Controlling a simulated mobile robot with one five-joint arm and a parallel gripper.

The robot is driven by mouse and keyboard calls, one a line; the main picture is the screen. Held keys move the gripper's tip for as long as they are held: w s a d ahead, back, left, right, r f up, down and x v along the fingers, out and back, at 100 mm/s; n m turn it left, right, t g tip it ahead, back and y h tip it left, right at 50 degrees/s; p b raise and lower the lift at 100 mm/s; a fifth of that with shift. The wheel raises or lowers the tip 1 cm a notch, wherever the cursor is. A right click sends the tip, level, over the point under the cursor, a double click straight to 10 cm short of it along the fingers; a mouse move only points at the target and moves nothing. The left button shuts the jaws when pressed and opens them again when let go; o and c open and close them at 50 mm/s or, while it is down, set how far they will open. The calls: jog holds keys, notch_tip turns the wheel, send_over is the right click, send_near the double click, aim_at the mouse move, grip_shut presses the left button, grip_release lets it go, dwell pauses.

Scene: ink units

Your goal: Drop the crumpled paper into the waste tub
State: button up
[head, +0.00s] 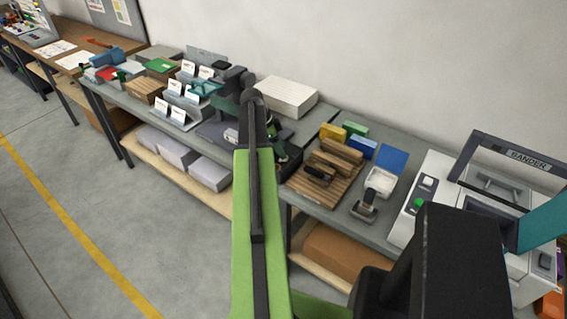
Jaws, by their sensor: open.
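My green arm reaches up the middle of the head view to a dark wrist. My gripper (212,88) seems to be the dark body with teal tips beyond it, over the workbench near the card holders. It is open, and I see nothing held in it. I cannot make out a crumpled paper for certain. I see nothing that I can name as the waste tub. My arm hides part of the bench and the floor below it.
Several white cards (175,88) stand in grey holders on the bench. A white box (287,96) lies by the wall. Wooden blocks (325,175), a small white tray (381,181) and a stamp-like tool (365,206) are right. A white machine (430,185) bounds the right. The left floor is clear.

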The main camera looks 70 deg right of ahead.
jog(key=shift+r, duration=0.1)
jog(key=p+v, duration=1.6)
jog(key=v, duration=0.1)
jog(key=shift+r, duration=0.15)
